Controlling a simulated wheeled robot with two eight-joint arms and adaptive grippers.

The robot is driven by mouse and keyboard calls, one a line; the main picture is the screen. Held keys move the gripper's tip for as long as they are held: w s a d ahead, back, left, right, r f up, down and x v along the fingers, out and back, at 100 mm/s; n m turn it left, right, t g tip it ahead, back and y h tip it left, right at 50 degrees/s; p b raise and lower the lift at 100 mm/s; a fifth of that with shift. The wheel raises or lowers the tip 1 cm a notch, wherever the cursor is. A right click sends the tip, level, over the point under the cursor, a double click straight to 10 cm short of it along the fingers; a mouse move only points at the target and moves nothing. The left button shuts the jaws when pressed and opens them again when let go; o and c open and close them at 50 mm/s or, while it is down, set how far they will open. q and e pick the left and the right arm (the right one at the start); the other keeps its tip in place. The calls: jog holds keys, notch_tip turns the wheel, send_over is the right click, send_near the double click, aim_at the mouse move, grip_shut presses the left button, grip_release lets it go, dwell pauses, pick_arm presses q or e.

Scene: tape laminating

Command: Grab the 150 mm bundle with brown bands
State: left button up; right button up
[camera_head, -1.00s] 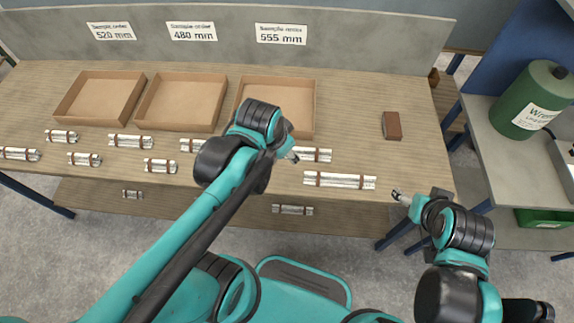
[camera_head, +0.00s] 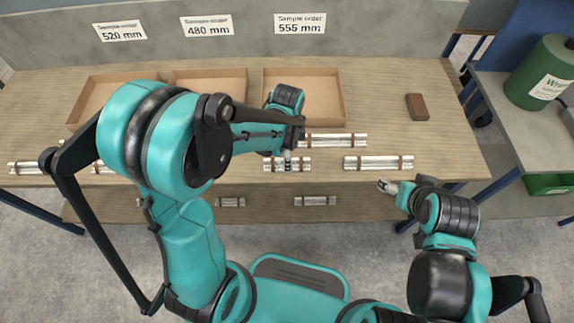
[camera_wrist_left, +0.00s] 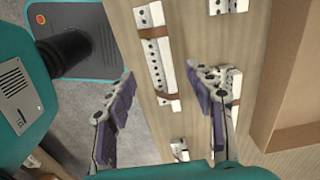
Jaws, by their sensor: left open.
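Silvery bundles with brown bands lie on the wooden table. A short one (camera_head: 272,164) lies near the front edge under my left gripper (camera_head: 289,167). In the left wrist view the jaws (camera_wrist_left: 160,76) are open, with a banded bundle (camera_wrist_left: 153,50) lying between and beyond the fingertips, apart from them. Another bundle (camera_wrist_left: 236,85) is partly hidden behind the right-hand finger. In the head view a longer bundle (camera_head: 340,140) lies behind and another (camera_head: 378,163) to the right. No lengths are marked on the bundles. My right gripper (camera_head: 386,186) hangs off the front edge, its jaws too small to judge.
An open cardboard box (camera_head: 345,98) stands behind, with two more to its left below length signs. A brown block (camera_head: 417,107) lies at right. More bundles (camera_head: 25,168) lie at left, partly behind my arm, and on the lower shelf (camera_head: 270,205).

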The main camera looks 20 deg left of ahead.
aim_at(300, 164)
pick_arm(q)
notch_tip(300, 164, down, 4)
jog(key=shift+a+r+b, duration=0.1)
jog(key=shift+b, duration=0.7)
grip_shut()
jog(key=shift+r, duration=0.15)
